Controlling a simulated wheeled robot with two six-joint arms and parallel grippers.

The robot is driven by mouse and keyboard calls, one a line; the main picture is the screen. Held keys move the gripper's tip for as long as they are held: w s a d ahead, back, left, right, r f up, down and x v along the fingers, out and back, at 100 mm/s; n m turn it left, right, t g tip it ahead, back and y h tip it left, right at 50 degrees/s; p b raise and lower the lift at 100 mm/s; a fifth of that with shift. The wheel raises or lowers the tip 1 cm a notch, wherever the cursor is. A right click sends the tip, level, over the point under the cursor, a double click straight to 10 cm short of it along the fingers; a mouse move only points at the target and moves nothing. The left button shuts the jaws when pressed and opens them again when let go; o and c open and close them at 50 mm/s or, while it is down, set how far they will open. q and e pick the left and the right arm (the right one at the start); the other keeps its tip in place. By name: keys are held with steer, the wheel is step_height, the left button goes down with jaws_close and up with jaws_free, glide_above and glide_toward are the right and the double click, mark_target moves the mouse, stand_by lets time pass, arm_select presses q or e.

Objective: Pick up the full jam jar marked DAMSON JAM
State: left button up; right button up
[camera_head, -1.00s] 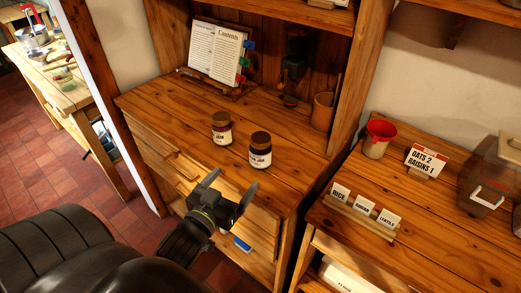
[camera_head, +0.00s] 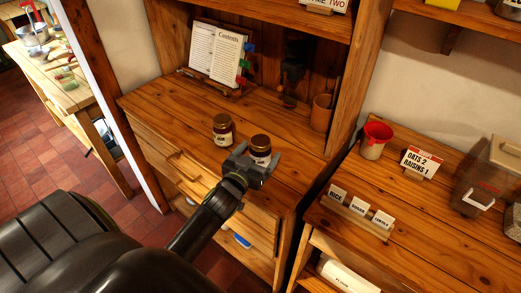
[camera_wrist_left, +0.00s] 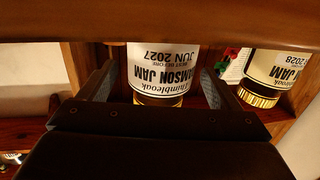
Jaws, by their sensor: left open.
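A dark-lidded jam jar (camera_head: 261,142) with a cream label stands on the pine counter. In the left wrist view, which is upside down, its label reads "...AMSON JAM", best before JUN 2027 (camera_wrist_left: 163,62). My left gripper (camera_head: 258,158) is open, with one finger on each side of this jar; small gaps show beside it in the wrist view (camera_wrist_left: 155,88). The gripper hides the jar's lower front in the head view. A second jam jar (camera_head: 222,127) stands just to its left; its label ends in "JAM" and 2028 (camera_wrist_left: 278,65). My right gripper is not in view.
An open book (camera_head: 215,52) on a stand and a brown cup (camera_head: 322,112) stand behind the jars. On the right counter are a red-rimmed pot (camera_head: 375,139), an "OATS 2 RAISINS 1" card (camera_head: 421,162) and small name cards (camera_head: 358,207). The counter left of the jars is clear.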

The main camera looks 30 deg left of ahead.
arm_select(q)
steer(key=shift+w+a, duration=0.1)
steer(key=shift+w, duration=0.8)
steer(key=c, duration=1.3)
